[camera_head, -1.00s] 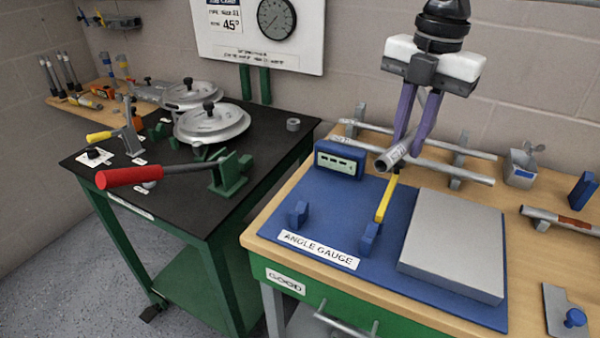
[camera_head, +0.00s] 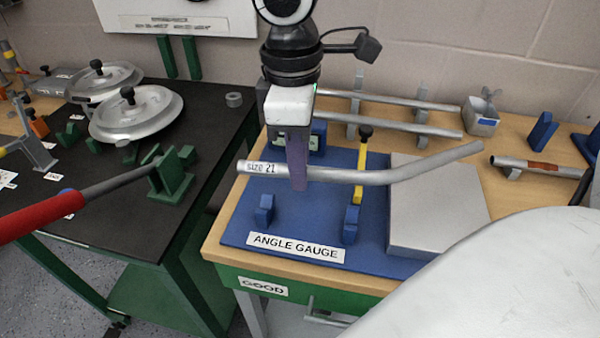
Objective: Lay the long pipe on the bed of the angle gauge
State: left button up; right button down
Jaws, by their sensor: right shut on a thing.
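The long pipe (camera_head: 345,176) is a grey metal tube marked "size 21", bent upward near its right end. My right gripper (camera_head: 298,183), with purple fingers pointing down, is shut on its straight left part. The pipe lies across the picture above the angle gauge (camera_head: 305,215), apart from its supports as far as I can tell. The gauge is a blue plate with two blue supports, a left one (camera_head: 264,209) and a right one (camera_head: 351,224), a yellow pointer (camera_head: 360,170) and a grey block (camera_head: 432,215). The pipe hides part of the pointer. My left gripper is out of view.
Behind the gauge, two straight pipes (camera_head: 400,124) lie on a rack. A small metal cup (camera_head: 482,118) and a pipe with a brown band (camera_head: 535,168) are to the right. The black bench (camera_head: 125,215) at left carries a bender with a red handle (camera_head: 40,216).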

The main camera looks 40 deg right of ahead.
jog(key=shift+s+a+f+m, duration=0.2)
jog(key=shift+s+f+m, duration=0.05)
jog(key=shift+m, duration=0.15)
jog(key=shift+s+f+m, duration=0.1)
jog(key=shift+f+m, duration=0.05)
jog(key=shift+m, duration=0.15)
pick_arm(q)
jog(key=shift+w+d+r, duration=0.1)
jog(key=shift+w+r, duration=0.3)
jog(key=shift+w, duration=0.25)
